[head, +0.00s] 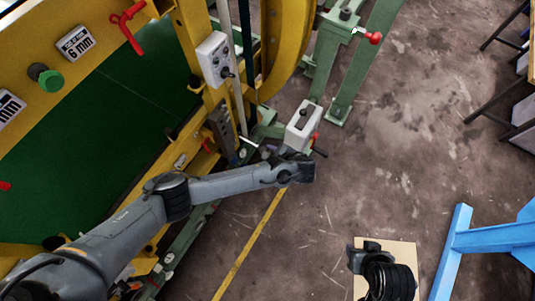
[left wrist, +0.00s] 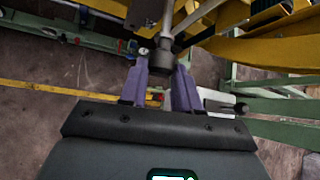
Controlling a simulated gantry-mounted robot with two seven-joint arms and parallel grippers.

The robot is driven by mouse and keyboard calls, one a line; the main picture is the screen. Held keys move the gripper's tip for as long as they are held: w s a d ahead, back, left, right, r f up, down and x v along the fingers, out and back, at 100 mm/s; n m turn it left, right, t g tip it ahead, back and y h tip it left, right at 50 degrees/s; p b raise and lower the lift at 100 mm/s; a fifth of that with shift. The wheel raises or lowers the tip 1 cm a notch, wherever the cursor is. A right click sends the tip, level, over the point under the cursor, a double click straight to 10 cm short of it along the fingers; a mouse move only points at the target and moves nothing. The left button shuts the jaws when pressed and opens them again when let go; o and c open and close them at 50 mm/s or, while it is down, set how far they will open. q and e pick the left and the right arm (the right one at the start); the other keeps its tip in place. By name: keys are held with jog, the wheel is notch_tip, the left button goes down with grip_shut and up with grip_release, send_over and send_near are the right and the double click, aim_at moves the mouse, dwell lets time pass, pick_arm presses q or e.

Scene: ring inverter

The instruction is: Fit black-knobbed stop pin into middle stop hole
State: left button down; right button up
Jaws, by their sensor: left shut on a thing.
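My left gripper (head: 268,148) reaches in from the left to the foot of the yellow machine frame. In the left wrist view its two purple fingers (left wrist: 160,82) are closed on a dark grey, round-ended part (left wrist: 162,60), which I take to be the stop pin's knob. A grey shaft appears to run up from it. In the head view a thin pale rod (head: 248,142) shows just left of the fingers. The middle stop hole cannot be made out in either view.
A grey control box (head: 216,58) hangs above. A green stand (head: 325,60) is behind.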

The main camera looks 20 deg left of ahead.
aim_at(262, 149)
dwell(0.4)
pick_arm(q)
jog(key=shift+w+a+r+p, duration=0.15)
jog(key=shift+a+p, duration=0.25)
jog(key=shift+a, duration=0.4)
jog(key=shift+w+a+f+p, duration=0.1)
jog(key=shift+w+a+p, duration=0.25)
jog(key=shift+a, duration=0.4)
jog(key=shift+w+a+p, duration=0.2)
jog(key=shift+a+p, duration=0.2)
jog(key=shift+a, duration=0.85)
jog(key=shift+p, duration=0.5)
